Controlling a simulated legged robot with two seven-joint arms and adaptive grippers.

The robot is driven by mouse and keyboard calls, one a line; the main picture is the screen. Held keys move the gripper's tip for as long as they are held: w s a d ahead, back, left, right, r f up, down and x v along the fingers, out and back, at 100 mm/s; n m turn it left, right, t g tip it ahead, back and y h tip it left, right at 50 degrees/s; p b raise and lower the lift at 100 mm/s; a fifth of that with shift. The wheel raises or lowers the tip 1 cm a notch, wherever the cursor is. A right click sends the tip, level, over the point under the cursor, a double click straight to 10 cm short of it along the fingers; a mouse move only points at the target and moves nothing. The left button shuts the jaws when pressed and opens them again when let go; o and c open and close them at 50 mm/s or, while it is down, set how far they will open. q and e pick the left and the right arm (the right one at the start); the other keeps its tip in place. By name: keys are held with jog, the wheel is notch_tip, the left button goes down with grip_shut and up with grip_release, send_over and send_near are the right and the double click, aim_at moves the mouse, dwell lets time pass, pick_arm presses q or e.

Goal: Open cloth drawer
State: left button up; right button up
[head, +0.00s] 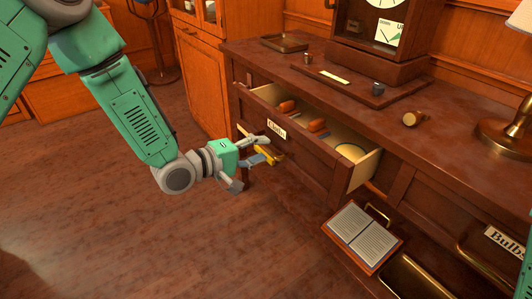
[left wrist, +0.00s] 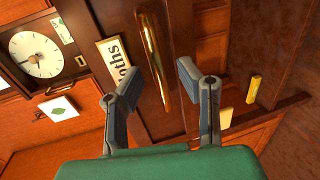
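The cloth drawer (head: 274,147) stands pulled out of the dark wooden cabinet, with a white "Cloths" label (head: 277,129) on its front. Inside lie orange-brown handled items and a round pale item. Its brass handle (head: 265,154) is below the label. My left gripper (head: 256,161) is at this handle. In the left wrist view its two fingers (left wrist: 160,85) are spread, with the brass handle (left wrist: 154,60) upright between and beyond the tips. I cannot tell whether they touch it. My right gripper is not in view.
An open book (head: 365,232) is low in front of the cabinet, right of the drawer. A "Bulbs" label (head: 507,243) is at the right. A clock (head: 374,25), a tray (head: 285,42) and a lamp base (head: 505,135) stand on top. The floor at left is clear.

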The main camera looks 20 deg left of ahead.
pick_arm(q)
jog(key=shift+x, duration=1)
grip_shut()
jog(key=shift+s+a, duration=0.1)
jog(key=f+p+v, duration=0.2)
jog(key=p+v, duration=0.3)
jog(key=v, duration=0.6)
jog(key=shift+s+a+f, duration=0.25)
jog(key=shift+s, duration=0.2)
